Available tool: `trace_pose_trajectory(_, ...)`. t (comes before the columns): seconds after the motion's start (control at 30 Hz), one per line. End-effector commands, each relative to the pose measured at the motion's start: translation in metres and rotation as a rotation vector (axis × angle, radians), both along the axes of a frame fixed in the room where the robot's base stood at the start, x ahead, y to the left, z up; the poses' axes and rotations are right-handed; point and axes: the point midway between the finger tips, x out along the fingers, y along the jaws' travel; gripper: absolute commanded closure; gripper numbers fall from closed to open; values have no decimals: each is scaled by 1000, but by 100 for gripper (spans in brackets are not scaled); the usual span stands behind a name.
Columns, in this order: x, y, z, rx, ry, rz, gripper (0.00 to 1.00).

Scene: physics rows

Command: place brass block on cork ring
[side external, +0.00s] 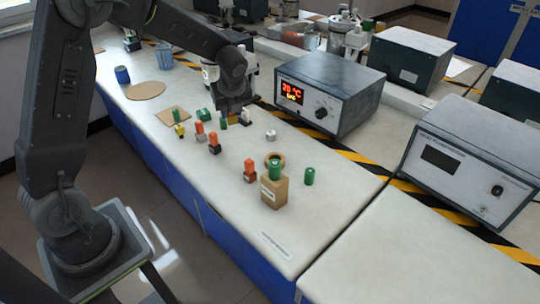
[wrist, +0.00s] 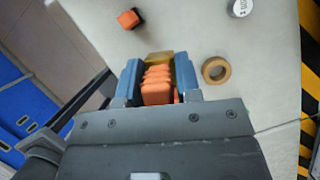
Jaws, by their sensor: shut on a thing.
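The brass block (wrist: 160,58) is a yellow-gold piece between the fingertips of my gripper (wrist: 158,68) in the wrist view. My gripper is shut on it. In the side external view the brass block (side external: 233,121) shows as a small yellowish patch under my gripper (side external: 232,112), partly hidden by it. The cork ring (wrist: 216,69) lies flat to the right of my fingers in the wrist view, apart from the block. In the side external view the cork ring (side external: 281,156) lies behind a green cylinder and a tan box, partly hidden, its opening looking empty.
The tan box (side external: 274,193) bears a green cylinder (side external: 275,171); another green cylinder (side external: 309,176) stands beside it. A silver cylinder (side external: 271,134) and orange-topped pieces (side external: 250,171) stand nearby. The temperature unit (side external: 325,90) is behind. The bench front is clear.

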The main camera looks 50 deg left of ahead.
Motion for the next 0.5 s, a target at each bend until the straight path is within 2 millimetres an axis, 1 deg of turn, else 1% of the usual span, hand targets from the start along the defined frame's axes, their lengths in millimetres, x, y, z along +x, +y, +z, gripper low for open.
trace_pose_trajectory(0.07,9,-10,0,0,-1,-27,99)
trace_pose_trajectory(0.17,17,-23,-7,-1,3,-39,99)
trace_pose_trajectory(0.5,54,-85,-51,0,2,-37,99)
